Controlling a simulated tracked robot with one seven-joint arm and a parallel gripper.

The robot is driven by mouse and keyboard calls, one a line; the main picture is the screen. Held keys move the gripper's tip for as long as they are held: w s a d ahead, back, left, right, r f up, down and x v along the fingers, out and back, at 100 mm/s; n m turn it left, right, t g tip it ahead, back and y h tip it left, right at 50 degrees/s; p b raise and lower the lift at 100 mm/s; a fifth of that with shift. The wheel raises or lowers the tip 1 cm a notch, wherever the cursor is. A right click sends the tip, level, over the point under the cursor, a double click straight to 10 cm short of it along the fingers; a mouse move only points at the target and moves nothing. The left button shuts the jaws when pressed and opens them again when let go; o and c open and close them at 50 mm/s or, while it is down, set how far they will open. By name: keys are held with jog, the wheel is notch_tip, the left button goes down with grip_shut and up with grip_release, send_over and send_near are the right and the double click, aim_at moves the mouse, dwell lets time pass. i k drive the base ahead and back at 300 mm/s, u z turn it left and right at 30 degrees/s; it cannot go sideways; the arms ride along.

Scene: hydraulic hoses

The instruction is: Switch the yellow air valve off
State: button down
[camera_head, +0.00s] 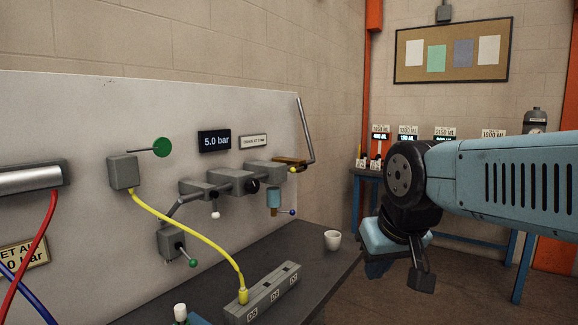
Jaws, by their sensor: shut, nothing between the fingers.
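An amber-yellow flat handle (289,160) lies roughly level on the right end of a grey valve block (264,173) on the panel. A small yellow tip shows just below it, where a bent grey rod (309,135) meets the block. I cannot tell for sure which part is the yellow air valve's lever. My gripper (421,278) hangs pointing down at the right, over the floor beyond the bench edge. It is shut and empty, well apart from the valve.
A display (214,140) reads 5.0 bar. A yellow hose (190,232) runs from a grey box (123,172) to a block (262,293) on the bench. A white cup (332,240) stands near the bench's right edge. A blue bench (461,256) stands behind my arm.

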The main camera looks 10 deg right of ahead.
aim_at(293, 171)
jog(key=k, duration=0.45)
jog(key=z, duration=0.5)
jog(key=i, duration=1.5)
jog(key=u, duration=0.25)
